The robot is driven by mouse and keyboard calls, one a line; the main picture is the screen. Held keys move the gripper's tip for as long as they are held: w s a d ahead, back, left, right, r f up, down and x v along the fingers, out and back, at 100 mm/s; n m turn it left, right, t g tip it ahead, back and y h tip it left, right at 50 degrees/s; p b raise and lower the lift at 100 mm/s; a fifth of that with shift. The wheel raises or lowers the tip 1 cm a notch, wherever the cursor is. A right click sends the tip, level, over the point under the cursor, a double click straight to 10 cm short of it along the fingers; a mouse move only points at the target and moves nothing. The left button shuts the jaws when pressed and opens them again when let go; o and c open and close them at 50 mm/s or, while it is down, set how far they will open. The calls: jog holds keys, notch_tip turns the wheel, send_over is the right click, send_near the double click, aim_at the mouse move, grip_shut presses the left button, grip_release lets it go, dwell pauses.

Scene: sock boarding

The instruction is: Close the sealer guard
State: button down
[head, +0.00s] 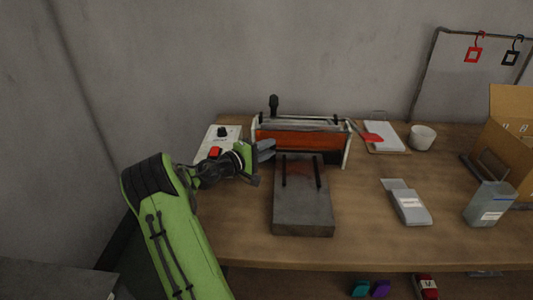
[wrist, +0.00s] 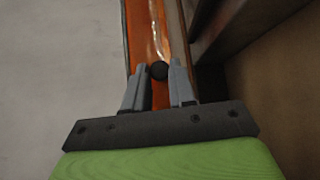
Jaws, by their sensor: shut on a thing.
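The sealer (head: 347,150) stands at the back of the wooden table, with pale end plates and a dark knob on a post at its top left. Its orange see-through guard (head: 315,141) spans between the end plates above the grey front bed. My gripper (head: 270,149) is at the guard's left front. In the wrist view my gripper (wrist: 160,74) has its two grey fingers on either side of a small dark round knob (wrist: 159,70) at the orange guard (wrist: 138,30), and is shut on it. The fingers hide part of the guard's lower left in the head view.
A grey block bed with two dark rails (head: 303,215) sits before the sealer. A control box (head: 218,136) with a red button is left of it.

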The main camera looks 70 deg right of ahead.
jog(key=shift+w+d+f+m+h, duration=0.15)
jog(key=shift+d+f+m+h, duration=0.1)
jog(key=shift+m+h, duration=0.25)
jog(key=c, duration=0.9)
grip_release()
jog(key=shift+c, duration=0.2)
jog(key=p+v, duration=0.3)
jog(key=v, duration=1.1)
jog(key=shift+w+a, duration=0.55)
jog(key=shift+a, duration=0.15)
